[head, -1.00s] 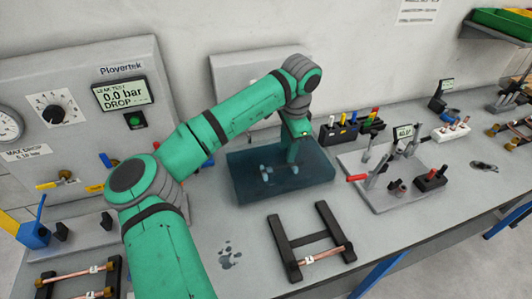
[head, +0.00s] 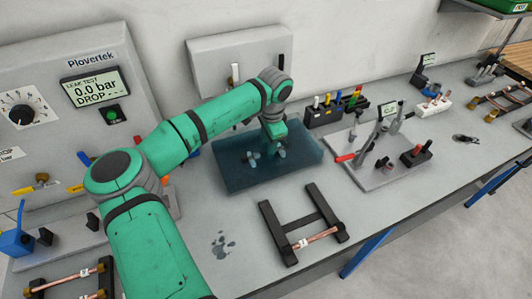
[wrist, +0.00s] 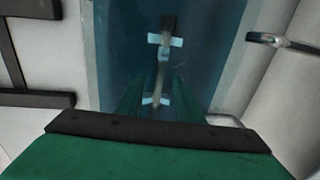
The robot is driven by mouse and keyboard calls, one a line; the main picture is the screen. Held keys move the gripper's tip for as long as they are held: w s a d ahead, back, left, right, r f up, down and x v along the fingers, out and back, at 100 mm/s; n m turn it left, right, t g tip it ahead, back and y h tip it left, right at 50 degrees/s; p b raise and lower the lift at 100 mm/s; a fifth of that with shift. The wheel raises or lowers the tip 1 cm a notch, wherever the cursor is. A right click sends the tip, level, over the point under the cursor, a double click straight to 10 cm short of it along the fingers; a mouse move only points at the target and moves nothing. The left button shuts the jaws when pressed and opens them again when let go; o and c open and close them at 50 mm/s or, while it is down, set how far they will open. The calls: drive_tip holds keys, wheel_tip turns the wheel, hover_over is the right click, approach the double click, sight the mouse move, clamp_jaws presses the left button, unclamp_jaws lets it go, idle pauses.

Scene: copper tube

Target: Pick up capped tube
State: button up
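A tube with a pale piece at each end lies in the blue see-through tank (head: 232,178), tinted by the liquid. In the wrist view the tube (wrist: 161,72) runs up the picture. My gripper (head: 270,150) points down into the tank over the middle of the tube. Its green fingers (wrist: 157,92) lie on either side of the tube in the wrist view. The fingertips are blurred by the liquid, so I cannot tell whether they press on the tube.
A black rack (head: 275,232) with a copper tube (head: 315,238) stands in front of the tank. A grey tool board (head: 385,180) and a black marker holder (head: 322,118) are to the right. The leak test panel (head: 75,105) is at left.

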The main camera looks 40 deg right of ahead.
drive_tip(key=shift+w+f, duration=0.15)
drive_tip(key=shift+f, duration=0.7)
clamp_jaws()
